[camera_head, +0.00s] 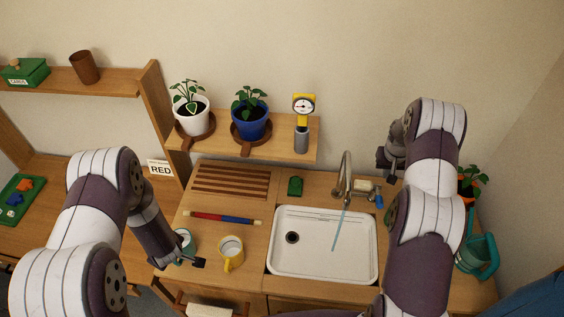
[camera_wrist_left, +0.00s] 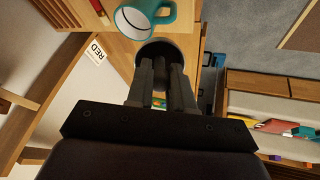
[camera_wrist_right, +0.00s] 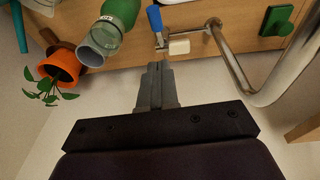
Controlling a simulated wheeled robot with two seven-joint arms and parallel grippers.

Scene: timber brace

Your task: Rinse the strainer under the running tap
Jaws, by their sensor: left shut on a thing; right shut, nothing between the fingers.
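The tap (camera_head: 345,172) stands behind the white sink (camera_head: 286,262), and a pale blue stream (camera_head: 341,226) runs from it into the basin. My left gripper (camera_head: 196,262) is at the counter's left, well away from the water, by a teal mug (camera_head: 188,243). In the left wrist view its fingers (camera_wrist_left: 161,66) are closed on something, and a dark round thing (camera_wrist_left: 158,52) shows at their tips. It may be the strainer; I cannot tell for sure. My right gripper (camera_wrist_right: 157,70) is shut and empty, near the tap's blue-ended lever (camera_wrist_right: 154,19).
A yellow mug (camera_head: 231,258) stands between my left gripper and the sink. A red and blue rod (camera_head: 222,218) and a slatted board (camera_head: 230,181) lie behind it. A green block (camera_head: 295,186) is behind the sink. A teal watering can (camera_head: 474,255) stands at right.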

